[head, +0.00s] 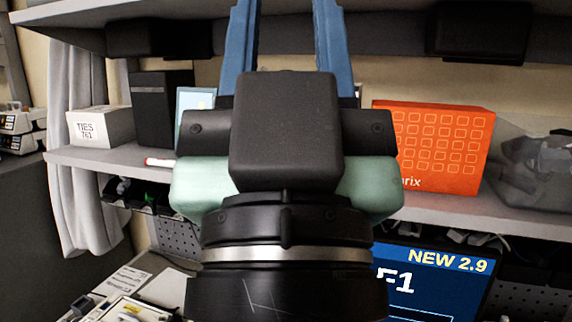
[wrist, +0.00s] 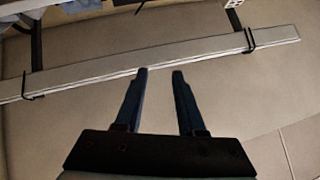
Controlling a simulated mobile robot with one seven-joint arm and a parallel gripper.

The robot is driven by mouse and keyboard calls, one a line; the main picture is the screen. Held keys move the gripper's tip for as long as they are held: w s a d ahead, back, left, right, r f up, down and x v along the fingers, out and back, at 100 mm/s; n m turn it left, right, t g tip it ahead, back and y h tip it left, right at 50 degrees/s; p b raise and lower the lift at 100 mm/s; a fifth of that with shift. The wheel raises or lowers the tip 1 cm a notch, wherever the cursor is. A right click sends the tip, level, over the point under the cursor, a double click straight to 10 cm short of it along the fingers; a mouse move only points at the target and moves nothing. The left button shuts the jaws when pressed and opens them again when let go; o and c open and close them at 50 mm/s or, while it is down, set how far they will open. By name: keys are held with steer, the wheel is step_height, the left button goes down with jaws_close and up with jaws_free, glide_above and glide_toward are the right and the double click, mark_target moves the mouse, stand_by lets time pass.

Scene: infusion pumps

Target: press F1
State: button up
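A dark blue screen (head: 430,285) at the lower right of the head view carries large white "F1" lettering, partly hidden behind my arm, and a yellow "NEW 2.9" banner. I cannot tell whether a pressable F1 key is in view. My gripper (head: 287,25) is above and left of the screen in the head view, its two blue fingers pointing up and running out of the top edge. In the wrist view my gripper (wrist: 160,72) is open, with an empty gap between the fingers, before a beige wall. The screen does not show there.
A grey shelf (head: 520,221) crosses behind my arm, bearing an orange box (head: 432,146), a white "TIES 761" box (head: 100,127) and a black box (head: 160,109). Dark bins (head: 136,193) hang below it. A pale rail (wrist: 90,78) crosses the wall in the wrist view.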

jaws_close()
stand_by(1.2)
